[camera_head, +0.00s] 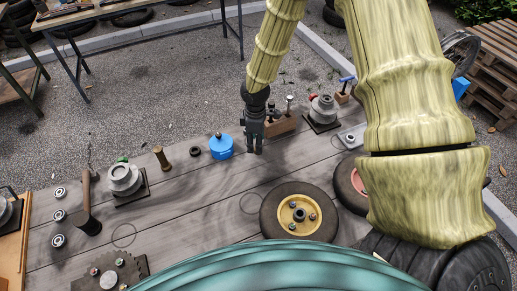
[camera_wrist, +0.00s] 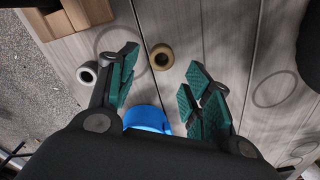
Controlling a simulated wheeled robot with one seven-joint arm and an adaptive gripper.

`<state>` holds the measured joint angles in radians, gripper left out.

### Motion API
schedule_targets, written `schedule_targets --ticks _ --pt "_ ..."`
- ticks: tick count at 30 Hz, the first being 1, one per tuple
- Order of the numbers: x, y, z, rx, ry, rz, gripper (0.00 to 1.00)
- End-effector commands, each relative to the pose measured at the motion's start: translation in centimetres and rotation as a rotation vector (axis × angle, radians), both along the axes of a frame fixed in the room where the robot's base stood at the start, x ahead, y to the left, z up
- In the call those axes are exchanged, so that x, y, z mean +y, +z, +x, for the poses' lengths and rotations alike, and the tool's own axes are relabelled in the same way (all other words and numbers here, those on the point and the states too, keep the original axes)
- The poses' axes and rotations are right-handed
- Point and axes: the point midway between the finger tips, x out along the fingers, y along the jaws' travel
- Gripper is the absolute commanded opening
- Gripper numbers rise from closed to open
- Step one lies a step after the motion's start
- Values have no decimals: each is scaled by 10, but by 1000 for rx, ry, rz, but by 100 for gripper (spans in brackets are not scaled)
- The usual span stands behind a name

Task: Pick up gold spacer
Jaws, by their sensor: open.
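The gold spacer (camera_wrist: 162,57), a short tan-gold ring with a dark hole, lies on the grey plank top in the wrist view. It sits between the lines of my gripper's (camera_wrist: 160,68) two spread fingers, apart from both. My gripper is open and empty. In the head view my gripper (camera_head: 253,148) points down over the planks, just right of a blue rounded container (camera_head: 221,147). I cannot make out the spacer there; the gripper seems to hide it.
A grey ring (camera_wrist: 88,72) lies beside the left finger. The blue container also shows low between the fingers (camera_wrist: 147,117). A wooden block (camera_head: 280,125) with tools stands right of my gripper. A brass flanged cylinder (camera_head: 161,157) and black ring (camera_head: 195,152) stand left. A wheel (camera_head: 273,213) lies in front.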

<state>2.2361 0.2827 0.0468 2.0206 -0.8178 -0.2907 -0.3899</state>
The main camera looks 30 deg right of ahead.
Motion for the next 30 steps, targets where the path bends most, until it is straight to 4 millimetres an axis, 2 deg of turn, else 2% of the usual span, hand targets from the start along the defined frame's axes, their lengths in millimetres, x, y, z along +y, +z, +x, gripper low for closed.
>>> schedule_targets --ticks 9,20,28,30 --pt "-3 -28 -1 0 1 0 50" --pt "-3 -33 -1 0 -1 0 50" --pt "-3 -32 -1 0 -1 0 1" --pt "-3 -32 -1 -1 -1 1 0"
